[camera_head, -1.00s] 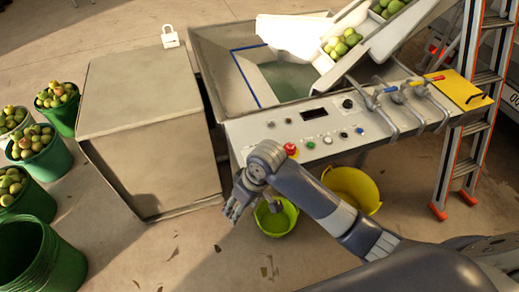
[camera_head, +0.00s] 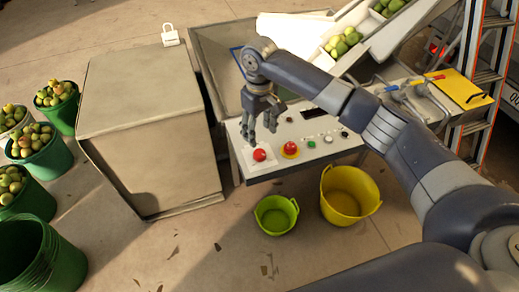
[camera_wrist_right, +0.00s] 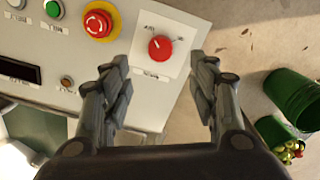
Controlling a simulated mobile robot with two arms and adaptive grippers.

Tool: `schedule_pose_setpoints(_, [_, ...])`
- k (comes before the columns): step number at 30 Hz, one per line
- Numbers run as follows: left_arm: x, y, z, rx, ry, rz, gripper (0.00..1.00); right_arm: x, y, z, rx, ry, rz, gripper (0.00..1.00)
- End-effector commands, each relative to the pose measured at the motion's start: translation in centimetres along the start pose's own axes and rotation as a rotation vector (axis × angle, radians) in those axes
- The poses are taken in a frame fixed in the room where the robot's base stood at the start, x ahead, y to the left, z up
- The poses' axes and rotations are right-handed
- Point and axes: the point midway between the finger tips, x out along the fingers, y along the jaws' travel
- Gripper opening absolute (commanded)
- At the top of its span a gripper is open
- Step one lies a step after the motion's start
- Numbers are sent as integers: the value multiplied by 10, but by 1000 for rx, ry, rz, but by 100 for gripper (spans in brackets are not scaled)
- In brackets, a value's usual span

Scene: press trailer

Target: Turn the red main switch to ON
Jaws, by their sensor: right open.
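The red main switch (camera_head: 259,155) is a round red knob on a white plate at the left end of the grey control panel (camera_head: 302,163). In the right wrist view the knob (camera_wrist_right: 161,47) shows a pale pointer mark angled up and left, with small lettering around it. My right gripper (camera_head: 262,138) is above the panel's left end, just over the knob, fingers pointing down. In the right wrist view the open gripper (camera_wrist_right: 160,95) has a finger on each side of the switch plate, apart from the knob and empty. My left gripper is not in view.
A red emergency button on yellow (camera_head: 290,149) sits right of the switch, with a green button (camera_head: 311,144) beyond it. A grey cabinet (camera_head: 140,120) stands left of the panel. Green (camera_head: 275,215) and yellow (camera_head: 350,195) buckets stand on the floor in front.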

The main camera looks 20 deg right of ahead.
Motion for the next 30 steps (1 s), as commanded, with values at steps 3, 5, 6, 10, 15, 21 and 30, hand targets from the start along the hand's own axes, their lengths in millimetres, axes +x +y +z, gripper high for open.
schedule_pose_setpoints(3, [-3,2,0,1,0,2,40,23,-1,1,-1,-5,-1,54])
schedule_pose_setpoints(5, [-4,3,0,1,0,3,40,35,-1,2,-1,-5,-1,54])
schedule_pose_setpoints(6, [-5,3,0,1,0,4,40,43,-1,2,-1,-5,-1,54])
schedule_pose_setpoints(10, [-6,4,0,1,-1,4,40,66,-1,1,-1,-3,0,54])
schedule_pose_setpoints(15, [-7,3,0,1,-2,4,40,86,-1,0,-2,0,0,54])
schedule_pose_setpoints(21, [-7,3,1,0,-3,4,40,94,-1,0,-3,1,0,54])
schedule_pose_setpoints(30, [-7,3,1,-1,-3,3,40,94,-1,0,-3,1,0,32])
